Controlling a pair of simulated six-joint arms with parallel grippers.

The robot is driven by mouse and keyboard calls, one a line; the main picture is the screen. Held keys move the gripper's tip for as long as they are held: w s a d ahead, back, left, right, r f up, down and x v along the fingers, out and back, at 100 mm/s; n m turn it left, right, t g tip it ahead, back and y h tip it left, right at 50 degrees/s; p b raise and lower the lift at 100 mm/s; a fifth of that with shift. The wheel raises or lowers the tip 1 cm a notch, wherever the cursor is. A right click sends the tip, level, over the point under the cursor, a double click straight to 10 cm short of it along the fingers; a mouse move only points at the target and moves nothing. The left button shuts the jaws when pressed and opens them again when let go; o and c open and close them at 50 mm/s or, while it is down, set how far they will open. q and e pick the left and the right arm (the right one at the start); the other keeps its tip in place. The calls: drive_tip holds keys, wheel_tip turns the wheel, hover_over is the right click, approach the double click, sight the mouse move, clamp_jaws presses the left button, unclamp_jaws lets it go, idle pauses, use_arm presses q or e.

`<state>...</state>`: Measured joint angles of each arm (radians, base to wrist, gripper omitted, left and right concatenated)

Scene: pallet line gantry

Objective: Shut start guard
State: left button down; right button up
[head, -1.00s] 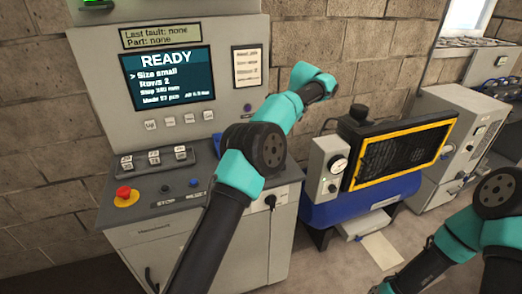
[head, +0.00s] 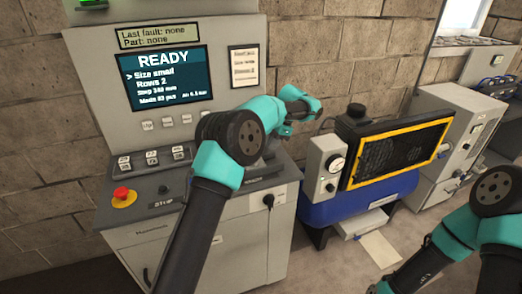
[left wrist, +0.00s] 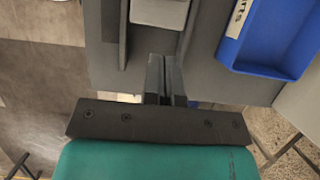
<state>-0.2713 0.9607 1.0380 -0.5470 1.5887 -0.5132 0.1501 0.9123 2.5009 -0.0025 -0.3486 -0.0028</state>
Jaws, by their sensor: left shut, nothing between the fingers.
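The control console (head: 150,222) stands at the left in the head view, with a red mushroom button (head: 123,196) on its sloping panel. I cannot pick out the start guard; my left arm covers the panel's right part. My left gripper (head: 285,130) is small and partly hidden by its own wrist, near the console's right side. In the left wrist view its fingers (left wrist: 165,75) are shut with nothing between them, over a grey surface (left wrist: 225,88). A pale block (left wrist: 158,12) lies beyond the fingertips; I cannot tell whether it is the guard. My right gripper is out of view.
A blue tray (left wrist: 268,40) with partly cut-off lettering lies right of the fingers. A screen (head: 165,78) reading READY stands above the panel. A yellow-framed dark grille (head: 395,157) on a blue tank (head: 350,205) is right of the console. A paper sheet (head: 381,250) lies on the floor.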

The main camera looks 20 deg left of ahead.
use_arm(q)
drive_tip(key=shift+s+a+f, duration=0.45)
drive_tip(key=shift+a, duration=0.15)
drive_tip(key=shift+s+a+f, duration=0.4)
drive_tip(key=shift+a, duration=0.15)
drive_tip(key=shift+s+a, duration=0.5)
drive_tip(key=shift+a, duration=0.2)
